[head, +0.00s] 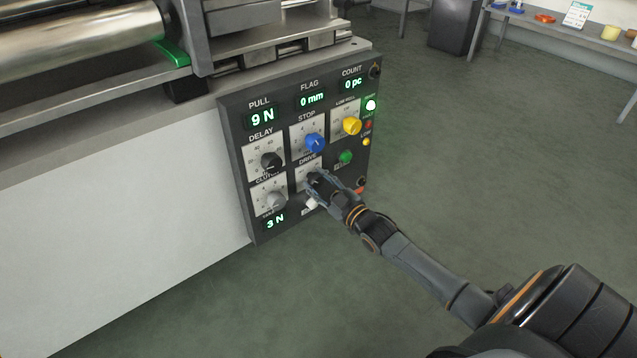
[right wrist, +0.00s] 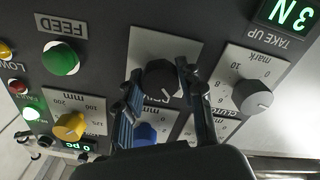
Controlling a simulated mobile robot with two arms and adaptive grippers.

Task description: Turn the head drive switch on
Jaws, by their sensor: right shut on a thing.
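The drive switch (right wrist: 160,77) is a black rotary knob on a pale plate in the middle of the right wrist view. The fingers cover part of the plate's lettering, so I cannot read the switch's setting. My left gripper is not in view.
Close around are the blue stop knob (head: 315,143), black delay knob (head: 271,161), grey clutch knob (head: 275,200), yellow knob (head: 352,125) and green feed button (head: 345,157). The machine's rollers (head: 80,45) are above left. The floor to the right is clear.

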